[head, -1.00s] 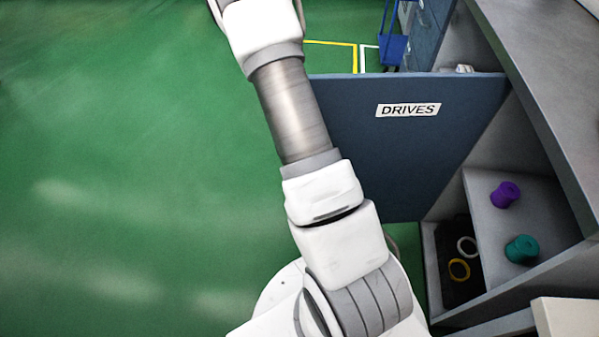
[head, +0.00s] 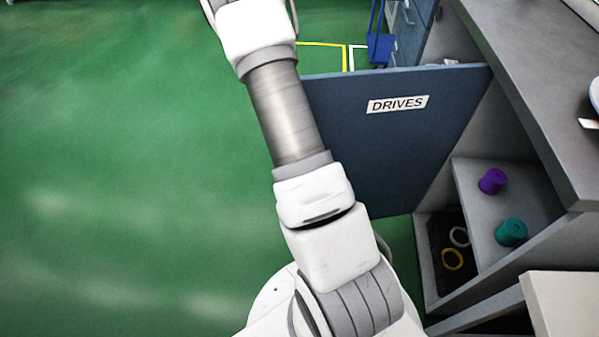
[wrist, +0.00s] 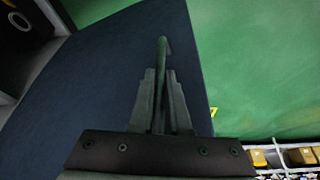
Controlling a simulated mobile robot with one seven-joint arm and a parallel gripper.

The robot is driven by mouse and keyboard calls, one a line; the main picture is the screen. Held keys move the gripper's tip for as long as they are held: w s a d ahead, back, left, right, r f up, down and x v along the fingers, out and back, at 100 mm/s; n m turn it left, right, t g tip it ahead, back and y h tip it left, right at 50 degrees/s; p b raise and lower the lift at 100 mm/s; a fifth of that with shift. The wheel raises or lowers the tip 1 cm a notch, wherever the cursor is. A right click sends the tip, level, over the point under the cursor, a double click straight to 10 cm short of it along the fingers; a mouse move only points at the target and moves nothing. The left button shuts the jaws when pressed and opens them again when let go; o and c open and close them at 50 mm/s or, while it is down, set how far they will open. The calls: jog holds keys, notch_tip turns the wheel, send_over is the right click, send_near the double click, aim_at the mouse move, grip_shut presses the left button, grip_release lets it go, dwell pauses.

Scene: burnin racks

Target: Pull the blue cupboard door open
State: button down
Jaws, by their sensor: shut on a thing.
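The blue cupboard door (head: 400,150), labelled DRIVES, stands swung wide out from the cupboard in the head view. It also fills much of the wrist view (wrist: 95,90). In the wrist view my gripper (wrist: 161,85) is shut on the door's bar handle (wrist: 163,48), near the door's free edge. In the head view my arm crosses in front of the door's left part, and my gripper is outside that picture.
The open cupboard holds a purple spool (head: 492,181), a teal spool (head: 511,232), and a yellow ring (head: 453,259) and white ring (head: 459,236) in a dark compartment. A grey worktop (head: 530,90) lies above. A blue trolley (head: 381,45) stands behind the door. Green floor at left is clear.

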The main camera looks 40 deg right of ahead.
jog(key=c, duration=0.9)
grip_release()
jog(key=p+v, duration=0.7)
jog(key=v, duration=1)
jog(key=shift+r, duration=0.25)
jog(key=shift+a, duration=0.1)
